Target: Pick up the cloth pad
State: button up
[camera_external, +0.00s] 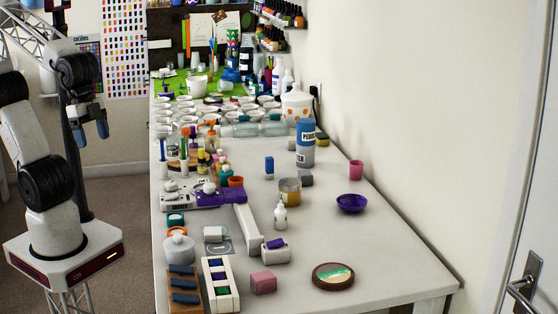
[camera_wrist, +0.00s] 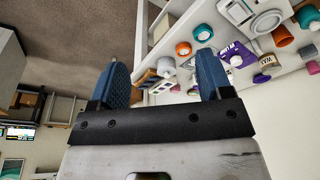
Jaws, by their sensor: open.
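My gripper (camera_external: 90,132) hangs in the air left of the table, well apart from everything on it. In the wrist view my gripper (camera_wrist: 160,65) has its two blue fingers spread wide with nothing between them. I cannot tell for sure which thing is the cloth pad. A small pink block (camera_external: 263,282) with a soft look lies near the front of the table. A pale grey block (camera_external: 214,234) lies on a flat grey plate behind it to the left. A white piece with a purple top (camera_external: 275,250) lies between them.
The white table (camera_external: 385,265) is crowded along its left side and back with bottles and cups. A white rack (camera_external: 220,285) and a wooden rack (camera_external: 184,290) stand at the front left. A round wooden dish (camera_external: 333,277) and purple bowl (camera_external: 351,203) stand right, with free room around them.

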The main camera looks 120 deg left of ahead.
jog(key=w+a+r+m+g, duration=0.1)
jog(key=w+a, duration=0.3)
jog(key=w, duration=0.3)
jog(key=w+a+r+m, duration=0.2)
jog(key=w+a, duration=0.2)
jog(key=w, duration=0.3)
jog(key=m+g+y, duration=0.1)
jog(key=m+g, duration=0.2)
jog(key=m, duration=0.3)
send_over(306, 172)
jog(key=d, duration=0.2)
jog(key=f, duration=1.6)
jog(key=shift+w+a+f, duration=0.2)
jog(key=shift+w+f, duration=0.1)
jog(key=shift+w, duration=0.1)
jog(key=shift+a+f+m, duration=0.2)
jog(key=shift+a+m, duration=0.1)
jog(key=shift+a, duration=0.05)
jog(key=shift+f, duration=0.1)
jog(key=shift+s+a+f, duration=0.1)
jog(key=shift+f, duration=1.1)
jog(key=shift+f, duration=0.1)
jog(key=shift+s+a+f, duration=0.15)
jog(key=shift+f, duration=1.1)
jog(key=shift+s+a+f, duration=0.1)
jog(key=shift+s+f, duration=0.05)
jog(key=shift+f, duration=1.05)
